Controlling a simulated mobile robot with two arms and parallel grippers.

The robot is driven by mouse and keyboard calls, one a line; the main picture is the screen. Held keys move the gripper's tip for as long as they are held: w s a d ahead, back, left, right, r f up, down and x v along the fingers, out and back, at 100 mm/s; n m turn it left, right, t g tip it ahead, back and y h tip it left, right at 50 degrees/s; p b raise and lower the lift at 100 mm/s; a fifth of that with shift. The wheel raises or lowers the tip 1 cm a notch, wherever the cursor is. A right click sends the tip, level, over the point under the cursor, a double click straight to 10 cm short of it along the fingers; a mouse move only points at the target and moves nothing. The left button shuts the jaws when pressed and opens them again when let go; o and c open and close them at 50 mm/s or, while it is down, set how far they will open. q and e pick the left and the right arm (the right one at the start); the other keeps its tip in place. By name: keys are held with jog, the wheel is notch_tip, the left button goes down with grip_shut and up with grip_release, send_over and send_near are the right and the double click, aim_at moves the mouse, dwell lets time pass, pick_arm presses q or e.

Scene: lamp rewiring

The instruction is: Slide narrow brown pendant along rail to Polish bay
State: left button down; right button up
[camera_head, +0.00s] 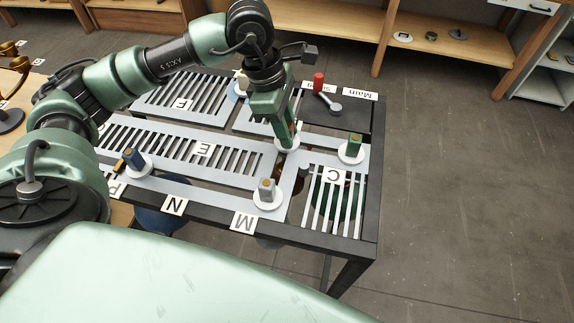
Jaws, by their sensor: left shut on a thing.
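My left gripper (289,136) reaches down over the slotted rail table (372,205) and is shut on an upright knob. The fingers hide most of this knob. My right gripper is not in view.
A red knob (319,82) and lever (331,102) stand by the Main label (360,94).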

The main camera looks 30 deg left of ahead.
pick_arm(q)
jog(key=shift+s+f, duration=0.25)
jog(key=shift+f, duration=0.05)
